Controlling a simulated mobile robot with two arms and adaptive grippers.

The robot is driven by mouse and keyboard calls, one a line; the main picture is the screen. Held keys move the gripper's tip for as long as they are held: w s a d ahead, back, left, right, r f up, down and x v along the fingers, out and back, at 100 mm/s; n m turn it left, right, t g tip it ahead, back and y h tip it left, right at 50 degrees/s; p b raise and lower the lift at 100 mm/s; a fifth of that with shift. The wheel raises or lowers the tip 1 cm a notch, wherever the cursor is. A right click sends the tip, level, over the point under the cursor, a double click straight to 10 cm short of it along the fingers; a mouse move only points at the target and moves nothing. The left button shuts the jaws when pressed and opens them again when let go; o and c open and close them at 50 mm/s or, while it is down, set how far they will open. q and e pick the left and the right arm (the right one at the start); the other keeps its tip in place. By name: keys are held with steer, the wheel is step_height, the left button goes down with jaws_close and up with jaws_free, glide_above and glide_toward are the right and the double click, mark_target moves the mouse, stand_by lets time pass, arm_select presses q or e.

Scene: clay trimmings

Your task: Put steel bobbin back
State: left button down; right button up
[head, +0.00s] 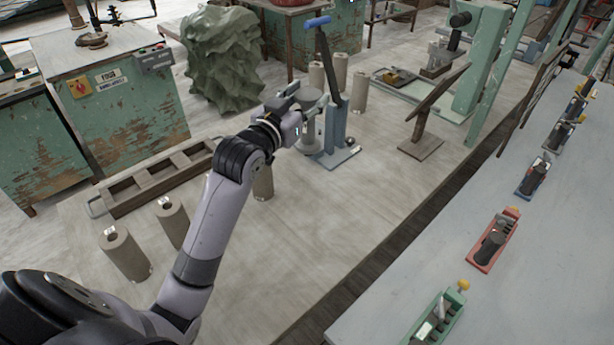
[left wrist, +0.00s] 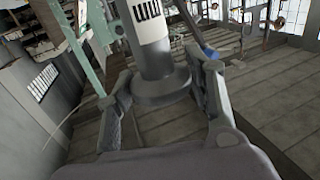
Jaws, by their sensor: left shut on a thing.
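My left gripper (head: 316,108) reaches in over the table beside the blue-grey lever stand (head: 336,125) with a blue handle. In the left wrist view my left gripper (left wrist: 165,100) is shut on the steel bobbin (left wrist: 153,60), a grey cylinder with a wide round flange and a white label with dark marks. The flange sits between the two fingers. In the head view the bobbin (head: 308,97) is partly hidden by the gripper and the stand. I cannot tell whether it touches the stand. My right gripper is not in view.
Tan hollow cylinders (head: 124,255) stand around the table, one close below my left gripper. A wooden tray (head: 150,182) lies at left. A tilted board on a stand (head: 420,140) is at right. Small coloured holders (head: 495,243) line the right-hand bench. The front middle is clear.

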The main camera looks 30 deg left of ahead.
mark_target(302, 152)
arm_select(q)
step_height(302, 152, down, 12)
steer(key=shift+f, duration=0.25)
step_height(302, 152, down, 4)
steer(key=shift+s+f, duration=0.1)
steer(key=shift+f, duration=0.1)
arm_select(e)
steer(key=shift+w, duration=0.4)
arm_select(q)
steer(key=shift+f, duration=0.15)
steer(key=c, duration=0.8)
jaws_free()
steer(key=shift+o, duration=0.2)
